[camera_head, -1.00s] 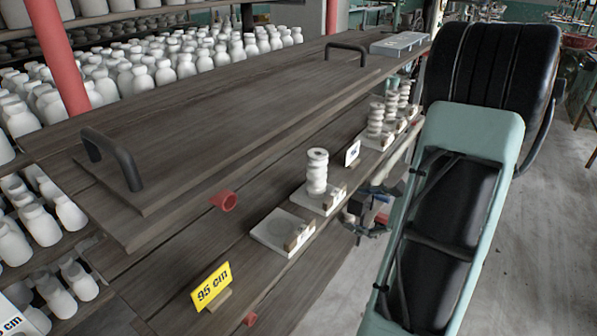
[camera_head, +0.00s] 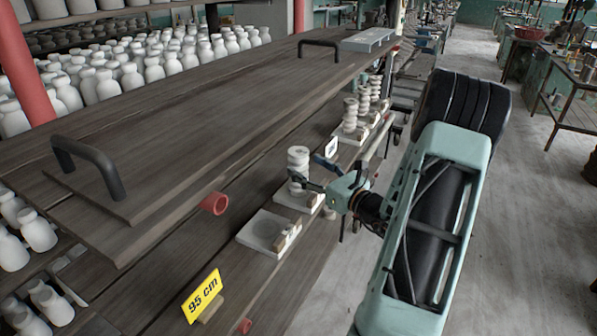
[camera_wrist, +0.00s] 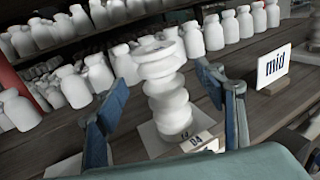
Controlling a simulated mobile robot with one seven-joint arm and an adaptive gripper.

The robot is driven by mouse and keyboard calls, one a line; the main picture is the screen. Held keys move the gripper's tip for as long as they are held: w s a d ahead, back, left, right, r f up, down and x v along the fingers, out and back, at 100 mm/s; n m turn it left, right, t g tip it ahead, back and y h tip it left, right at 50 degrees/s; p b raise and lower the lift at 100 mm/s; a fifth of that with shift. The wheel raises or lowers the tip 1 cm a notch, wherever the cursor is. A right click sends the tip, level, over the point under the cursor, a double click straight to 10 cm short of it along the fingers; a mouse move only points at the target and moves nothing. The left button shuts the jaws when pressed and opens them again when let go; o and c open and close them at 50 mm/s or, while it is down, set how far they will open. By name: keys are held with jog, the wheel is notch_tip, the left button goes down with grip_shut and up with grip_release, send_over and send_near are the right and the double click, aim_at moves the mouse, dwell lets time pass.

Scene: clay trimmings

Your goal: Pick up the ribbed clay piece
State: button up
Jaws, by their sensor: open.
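The ribbed clay piece (camera_head: 298,165) is a white stacked-ring column standing upright on a pale square slab on the lower shelf. In the wrist view the ribbed clay piece (camera_wrist: 166,95) stands between and beyond my two open fingers, with a small tag marked 04 at its base. My gripper (camera_head: 306,182) is open, close to the piece from the right in the head view. In the wrist view my gripper (camera_wrist: 165,95) has one blue finger on each side of the piece. Contact cannot be told.
An empty slab (camera_head: 266,233) lies nearer on the shelf, by a yellow 95 cm sign (camera_head: 202,295). More ribbed pieces (camera_head: 351,117) stand farther back. A mid sign (camera_wrist: 273,66) stands right of the piece. A wooden board with black handles (camera_head: 90,165) overhangs above left.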

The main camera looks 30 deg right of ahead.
jog(key=w, duration=0.4)
jog(key=shift+w+a, duration=0.15)
jog(key=shift+a, duration=0.15)
jog(key=shift+c, duration=0.6)
jog(key=c, duration=1.5)
grip_shut()
jog(key=shift+r, duration=0.15)
